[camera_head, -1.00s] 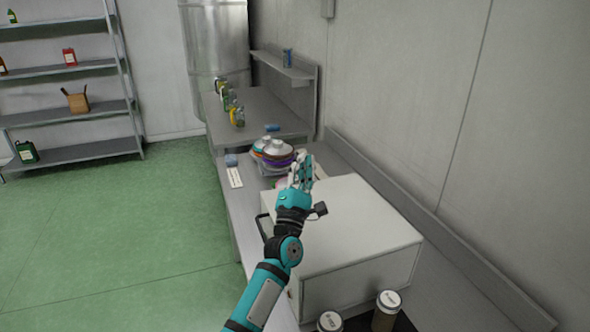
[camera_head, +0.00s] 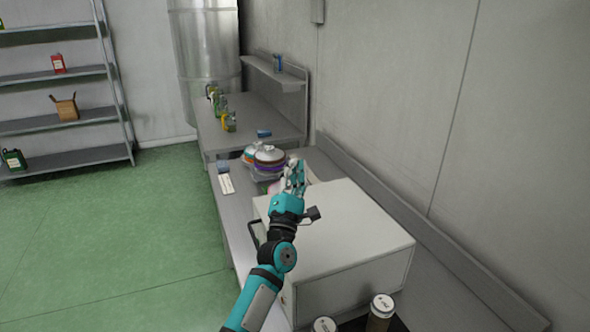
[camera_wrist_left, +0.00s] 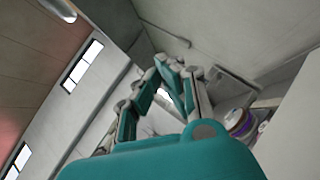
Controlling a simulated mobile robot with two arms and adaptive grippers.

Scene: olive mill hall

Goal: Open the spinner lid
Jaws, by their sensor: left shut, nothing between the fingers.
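Round stacked things with grey domed tops and coloured bands (camera_head: 268,158) stand on the counter beyond the white box. They may be the spinner, but I cannot tell for certain. They also show at the right edge of the left wrist view (camera_wrist_left: 240,122), with purple and yellow bands. My left gripper (camera_head: 296,178) is above the far left part of the white box (camera_head: 345,230), just nearer than the banded things, and looks apart from them. In the left wrist view its fingers (camera_wrist_left: 162,88) hold nothing. My right gripper is not in view.
The white box has a dark handle (camera_head: 253,233) on its left side. Lidded cups (camera_head: 380,308) stand near the front. A white label card (camera_head: 228,184) and a blue item (camera_head: 223,168) lie on the counter. Bottles (camera_head: 229,121) stand farther back. Green floor on the left is clear.

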